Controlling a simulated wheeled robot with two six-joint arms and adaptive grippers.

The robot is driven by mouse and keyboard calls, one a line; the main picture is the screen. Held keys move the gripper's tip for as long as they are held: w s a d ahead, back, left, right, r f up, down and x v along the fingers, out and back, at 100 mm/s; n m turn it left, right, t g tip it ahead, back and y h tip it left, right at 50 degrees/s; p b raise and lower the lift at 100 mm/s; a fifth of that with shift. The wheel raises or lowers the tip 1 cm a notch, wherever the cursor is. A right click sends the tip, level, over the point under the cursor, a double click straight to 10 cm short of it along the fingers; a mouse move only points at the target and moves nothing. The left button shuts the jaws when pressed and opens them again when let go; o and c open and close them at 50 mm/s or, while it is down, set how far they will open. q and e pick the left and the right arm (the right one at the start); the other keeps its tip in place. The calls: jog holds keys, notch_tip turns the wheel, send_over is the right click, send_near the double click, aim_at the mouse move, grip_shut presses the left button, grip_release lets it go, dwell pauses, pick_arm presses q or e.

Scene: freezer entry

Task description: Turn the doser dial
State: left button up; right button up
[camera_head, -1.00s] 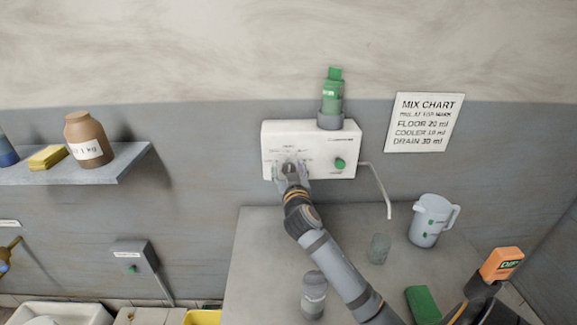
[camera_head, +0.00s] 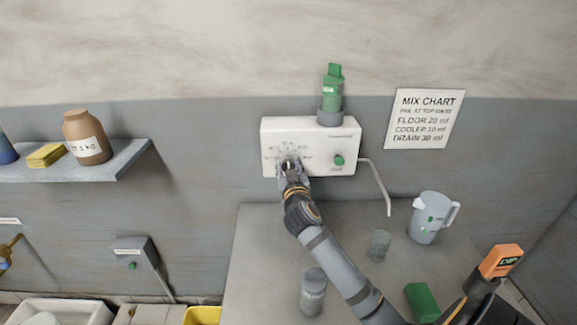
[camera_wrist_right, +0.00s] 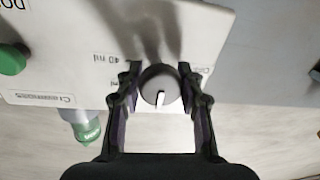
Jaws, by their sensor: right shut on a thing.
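The doser is a white wall box (camera_head: 312,132) with a green bottle (camera_head: 331,92) upside down on top and a green button (camera_head: 339,160) on its right side. Its dial (camera_wrist_right: 159,88) is a round grey knob with a white pointer mark, seen in the right wrist view between my fingers. My right gripper (camera_head: 288,168) is at the dial on the box's lower left, and it also shows in the right wrist view (camera_wrist_right: 160,92), shut on the dial with a finger on each side. In the head view the gripper partly hides the dial. My left gripper is not in view.
A table (camera_head: 262,235) below holds a clear cup (camera_head: 379,246), a jug (camera_head: 430,218), a grey container (camera_head: 313,290) and a green block (camera_head: 421,302). A spout tube (camera_head: 377,180) hangs from the box. A mix chart (camera_head: 424,118) is on the wall. A shelf (camera_head: 95,172) is at left.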

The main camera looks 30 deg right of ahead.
jog(key=o, duration=1.2)
jog(key=shift+s, duration=0.1)
jog(key=v, duration=1.1)
jog(key=shift+s+a, duration=0.25)
jog(key=shift+s, duration=0.1)
